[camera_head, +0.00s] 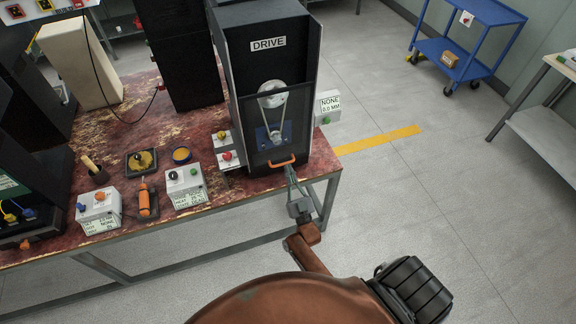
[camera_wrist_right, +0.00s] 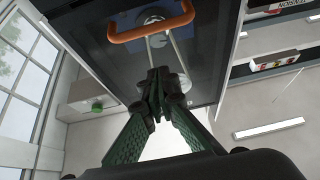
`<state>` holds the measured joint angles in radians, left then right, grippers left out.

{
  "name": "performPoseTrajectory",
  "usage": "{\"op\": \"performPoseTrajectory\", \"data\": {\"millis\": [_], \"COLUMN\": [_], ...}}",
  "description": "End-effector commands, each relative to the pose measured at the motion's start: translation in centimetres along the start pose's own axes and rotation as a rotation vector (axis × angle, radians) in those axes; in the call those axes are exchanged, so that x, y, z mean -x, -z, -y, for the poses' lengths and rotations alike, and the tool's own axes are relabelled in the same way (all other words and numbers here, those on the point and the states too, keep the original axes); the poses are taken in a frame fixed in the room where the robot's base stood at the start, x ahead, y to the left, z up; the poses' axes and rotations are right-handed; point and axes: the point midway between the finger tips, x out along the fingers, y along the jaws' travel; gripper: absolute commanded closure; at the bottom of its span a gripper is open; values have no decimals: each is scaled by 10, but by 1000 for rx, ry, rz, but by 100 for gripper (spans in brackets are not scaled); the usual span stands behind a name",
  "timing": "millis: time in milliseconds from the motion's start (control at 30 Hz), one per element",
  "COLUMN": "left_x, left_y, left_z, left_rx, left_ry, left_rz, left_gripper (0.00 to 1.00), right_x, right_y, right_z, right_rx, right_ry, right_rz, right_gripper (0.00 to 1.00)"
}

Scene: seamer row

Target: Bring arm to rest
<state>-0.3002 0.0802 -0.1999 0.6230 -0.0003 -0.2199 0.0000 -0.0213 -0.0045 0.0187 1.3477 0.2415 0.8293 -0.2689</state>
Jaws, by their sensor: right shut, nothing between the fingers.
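My right gripper (camera_head: 291,178) is shut and empty, just in front of the black drive cabinet (camera_head: 310,70). Its closed fingertips (camera_wrist_right: 159,78) show in the right wrist view, with the orange handle (camera_wrist_right: 118,37) above them in the picture. In the head view the same handle (camera_head: 282,161) is at the bottom of the cabinet's clear door, close to my fingertips. I cannot tell whether they touch. Behind the door are a pulley (camera_head: 272,94) and a belt. My left gripper is not in view.
The worn red table (camera_head: 212,107) holds control boxes (camera_head: 184,187), an orange tool (camera_head: 148,200) and a cream block (camera_head: 78,62). A small box (camera_head: 328,107) is on the cabinet's right side. A blue cart (camera_head: 466,47) stands far right. The floor (camera_head: 420,190) right of the table is clear.

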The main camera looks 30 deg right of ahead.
Motion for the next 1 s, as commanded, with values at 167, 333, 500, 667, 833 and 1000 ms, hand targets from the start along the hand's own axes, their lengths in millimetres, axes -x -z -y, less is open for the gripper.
{"op": "performPoseTrajectory", "data": {"millis": [167, 333, 500, 667, 833, 1000], "left_x": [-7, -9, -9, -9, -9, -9], "left_y": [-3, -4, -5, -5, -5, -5], "left_z": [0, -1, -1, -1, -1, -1], "left_rx": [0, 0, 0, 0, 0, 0], "left_ry": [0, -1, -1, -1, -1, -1], "left_rz": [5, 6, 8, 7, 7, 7], "left_gripper": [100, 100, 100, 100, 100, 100], "right_x": [40, 61, 69, 70, 80, 134], "right_y": [-2, -1, 0, 1, -20, -96], "right_z": [0, 0, 0, 0, 5, 18], "right_rx": [1, 0, 0, 0, 2, 7], "right_ry": [0, 0, 1, 1, 23, 105], "right_rz": [0, -4, -6, -7, 57, 309], "right_gripper": [100, 100, 100, 100, 100, 100]}}
